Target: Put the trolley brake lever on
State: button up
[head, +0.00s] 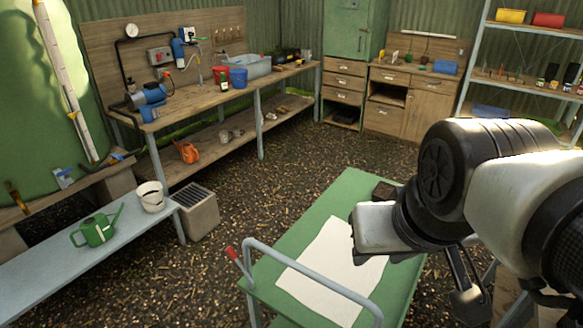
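The green trolley (340,192) stands in front of me, with a grey tube handle (312,274) at its near end. The brake lever (238,264) has a red grip and a thin grey shaft. It stands at the trolley's near left corner, beside the left end of the handle, and leans to the left. My arm reaches in from the right, above the trolley's right side. What looks like my gripper (466,292) hangs below the arm, right of the trolley and well away from the lever. My arm hides most of it, so its opening does not show.
A white sheet (325,275) and a small dark block (384,190) lie on the trolley top. A bench (45,273) at left holds a green watering can (97,228) and a white pot (151,196). A slatted grey box (196,212) stands beside it. The gravel floor behind is open.

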aim_at(231, 253)
jog(key=k+l+u, duration=0.1)
jog(key=k+u, duration=0.15)
jog(key=u, duration=0.15)
jog(key=k+u, duration=0.25)
jog(key=u, duration=0.15)
jog(key=i+j, duration=0.2)
jog(key=i+j+z, duration=0.1)
jog(key=j, duration=0.3)
jog(key=i+j, duration=0.2)
jog(key=j, duration=0.15)
jog(key=i+j+z, duration=0.1)
jog(key=i+j, duration=0.25)
jog(key=j, duration=0.3)
jog(key=l, duration=0.25)
jog(key=k+z, duration=0.05)
